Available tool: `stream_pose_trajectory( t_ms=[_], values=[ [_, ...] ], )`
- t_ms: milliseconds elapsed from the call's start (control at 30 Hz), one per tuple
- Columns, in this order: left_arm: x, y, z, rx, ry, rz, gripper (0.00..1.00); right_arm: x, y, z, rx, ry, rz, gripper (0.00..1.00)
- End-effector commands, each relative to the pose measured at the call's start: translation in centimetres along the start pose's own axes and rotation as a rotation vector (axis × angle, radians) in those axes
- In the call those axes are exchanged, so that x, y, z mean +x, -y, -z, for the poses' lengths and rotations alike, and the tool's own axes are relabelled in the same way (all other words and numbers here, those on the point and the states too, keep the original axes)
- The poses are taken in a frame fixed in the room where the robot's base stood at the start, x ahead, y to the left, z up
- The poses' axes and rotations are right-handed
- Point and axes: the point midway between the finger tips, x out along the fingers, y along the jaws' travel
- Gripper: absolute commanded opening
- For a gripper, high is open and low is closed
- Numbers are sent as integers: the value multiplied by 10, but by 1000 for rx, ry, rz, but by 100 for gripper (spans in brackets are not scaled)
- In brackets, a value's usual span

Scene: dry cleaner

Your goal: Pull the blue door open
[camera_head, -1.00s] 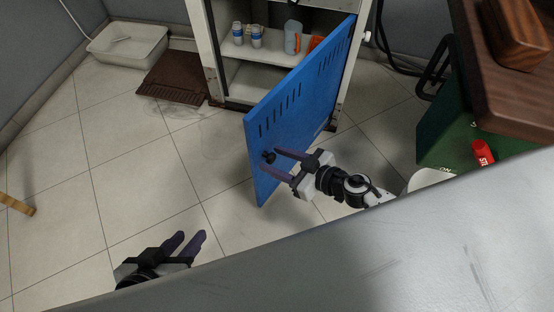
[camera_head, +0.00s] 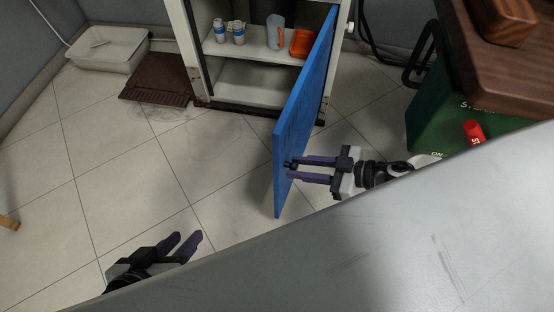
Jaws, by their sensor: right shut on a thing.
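The blue door (camera_head: 304,112) stands swung well open from the white cabinet (camera_head: 186,45), hinged at the cabinet's right side, and I see it at a steep angle. A small dark knob (camera_head: 289,164) sits near the door's free edge. My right gripper (camera_head: 291,168) reaches in from the right, with its two purple fingers closed around the knob, which they partly hide. My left gripper (camera_head: 183,243) is low at the left, away from the door and empty, its two fingers a little apart.
The cabinet's shelf holds small bottles (camera_head: 229,32), a clear jug (camera_head: 275,32) and an orange tray (camera_head: 303,43). A grey surface (camera_head: 380,240) fills the lower right. A green box (camera_head: 440,115) and wooden top stand at the right.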

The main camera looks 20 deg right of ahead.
Motion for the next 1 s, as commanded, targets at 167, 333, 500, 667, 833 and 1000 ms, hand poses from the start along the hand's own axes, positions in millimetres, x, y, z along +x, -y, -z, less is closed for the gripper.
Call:
stream_pose_trajectory(
  t_ms=[167,333,500,667,833,1000],
  values=[
    [1,-2,2,-1,-11,-11,31,-26,-5,-15,-25,10,44,0],
    [1,-3,2,-2,-12,-13,31,-29,-5,-14,-28,6,50,0],
    [0,-3,3,-2,-12,-12,31,-29,-4,-14,-28,6,50,0],
    [0,-3,3,-2,-13,-12,31,-28,-4,-13,-27,4,51,44],
    [0,-3,3,-2,-13,-12,31,-28,-4,-12,-27,2,52,44],
    [-4,-3,7,1,-14,-7,31,-37,-4,-10,-26,3,53,44]
  ],
)
